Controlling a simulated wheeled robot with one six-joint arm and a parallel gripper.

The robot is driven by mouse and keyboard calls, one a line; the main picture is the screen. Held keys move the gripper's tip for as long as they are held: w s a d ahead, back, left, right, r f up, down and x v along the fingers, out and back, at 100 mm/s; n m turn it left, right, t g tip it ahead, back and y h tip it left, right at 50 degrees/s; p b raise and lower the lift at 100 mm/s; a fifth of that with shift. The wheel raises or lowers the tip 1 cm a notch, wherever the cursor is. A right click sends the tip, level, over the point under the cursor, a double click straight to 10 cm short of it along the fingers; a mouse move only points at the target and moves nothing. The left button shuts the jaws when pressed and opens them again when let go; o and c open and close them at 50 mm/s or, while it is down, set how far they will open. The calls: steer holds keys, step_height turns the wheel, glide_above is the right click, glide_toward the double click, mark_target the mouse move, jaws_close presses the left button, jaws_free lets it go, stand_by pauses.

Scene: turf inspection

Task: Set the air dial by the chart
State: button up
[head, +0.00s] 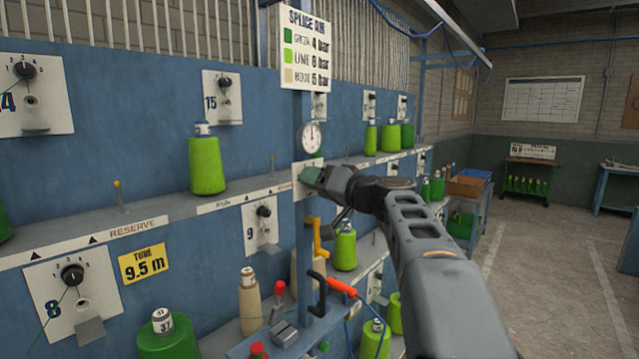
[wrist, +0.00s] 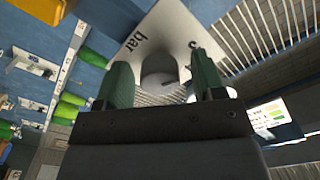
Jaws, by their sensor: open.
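The air dial (wrist: 158,66) is a grey knob on a pale plate marked "bar" in the wrist view. My gripper (head: 311,175) is open, its green fingers on either side of the knob; I cannot tell whether they touch it. In the head view my gripper hides the knob, and only the left edge of its plate (head: 297,188) shows. The chart (head: 305,50), headed "SPLICE AIR", reads green 4 bar, lime 6 bar, beige 5 bar. A round white gauge (head: 311,138) hangs below it; its needle points roughly upward, too small to read.
Lime yarn packages, one of them large (head: 206,165), stand on the blue machine's shelf. A yellow handle (head: 317,236) and an orange tool (head: 342,287) on a blue cable sit below my gripper. A yellow sign (head: 143,263) reads "TUBE 9.5 m". Open floor (head: 545,275) lies right.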

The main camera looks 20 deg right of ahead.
steer(key=c, duration=0.9)
steer(key=shift+c, duration=0.2)
steer(key=shift+m, duration=0.3)
steer(key=m+b, duration=0.1)
steer(key=m, duration=0.2)
steer(key=shift+b, duration=0.3)
steer(key=m, duration=0.4)
steer(key=shift+m, duration=0.7)
steer(key=o, duration=0.9)
